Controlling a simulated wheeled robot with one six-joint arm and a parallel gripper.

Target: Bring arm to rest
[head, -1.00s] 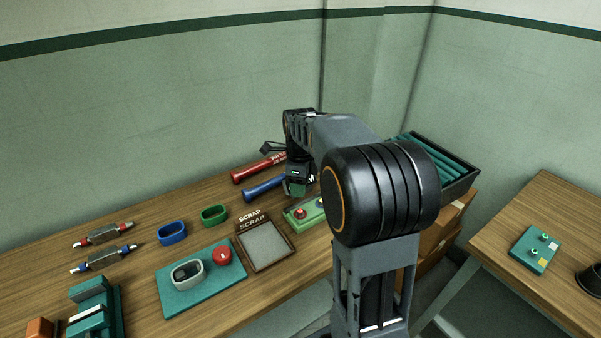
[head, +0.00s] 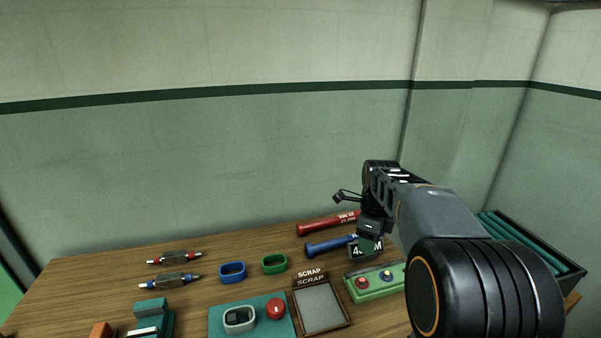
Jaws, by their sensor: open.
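My arm (head: 430,220) reaches in from the right side of the head view, bent over the back right part of the wooden bench.
A scrap tray (head: 347,318), teal mat (head: 219,319), blue band (head: 232,281) and green band (head: 274,271) lie left.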

